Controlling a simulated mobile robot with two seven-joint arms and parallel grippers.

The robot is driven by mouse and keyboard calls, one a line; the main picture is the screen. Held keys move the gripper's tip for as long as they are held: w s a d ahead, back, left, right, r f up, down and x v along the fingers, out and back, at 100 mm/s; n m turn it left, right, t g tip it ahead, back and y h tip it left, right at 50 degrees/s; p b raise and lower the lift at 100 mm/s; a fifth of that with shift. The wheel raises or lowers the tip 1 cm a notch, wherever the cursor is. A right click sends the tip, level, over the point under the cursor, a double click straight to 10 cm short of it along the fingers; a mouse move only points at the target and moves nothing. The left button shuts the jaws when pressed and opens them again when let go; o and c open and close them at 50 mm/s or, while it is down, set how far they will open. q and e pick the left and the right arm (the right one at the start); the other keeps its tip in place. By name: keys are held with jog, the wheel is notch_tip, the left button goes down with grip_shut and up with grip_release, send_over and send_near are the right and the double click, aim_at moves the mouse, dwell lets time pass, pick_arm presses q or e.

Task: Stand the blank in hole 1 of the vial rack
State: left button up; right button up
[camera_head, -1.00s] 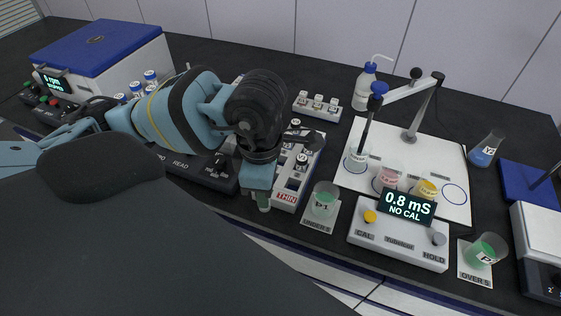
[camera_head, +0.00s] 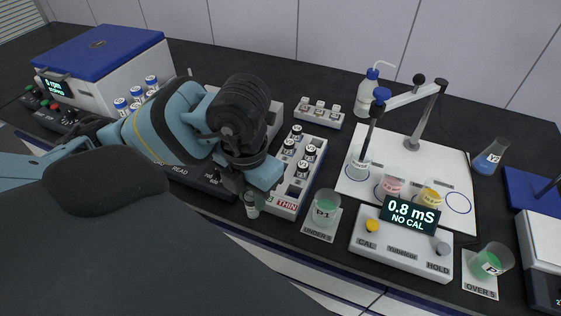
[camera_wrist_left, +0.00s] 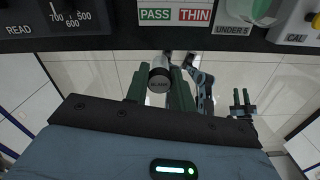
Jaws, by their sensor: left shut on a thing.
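My left gripper (camera_head: 251,196) is shut on the blank (camera_head: 252,209), a small clear vial with a dark cap. I cannot read any hole numbers. Dark green fingers, possibly my right gripper (camera_wrist_left: 241,104), show low in the wrist view.
A smaller white rack (camera_head: 319,117) with light-capped vials stands behind. A READ device (camera_head: 190,176) lies left. Blue-capped vials (camera_head: 136,95) stand by the centrifuge (camera_head: 105,65).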

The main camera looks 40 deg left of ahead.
pick_arm(q)
jog(key=w+a+f, duration=0.1)
jog(key=w+a, duration=0.3)
jog(key=w, duration=1)
jog(key=shift+f, duration=0.2)
jog(key=shift+w, duration=0.15)
jog(key=f, duration=0.3)
jog(key=shift+w+a+f, duration=0.15)
jog(key=shift+w, duration=0.15)
jog(key=shift+f, duration=0.1)
jog(key=shift+f, duration=0.25)
jog(key=o, duration=1)
jog(key=shift+c, duration=0.2)
jog(key=shift+r, duration=0.2)
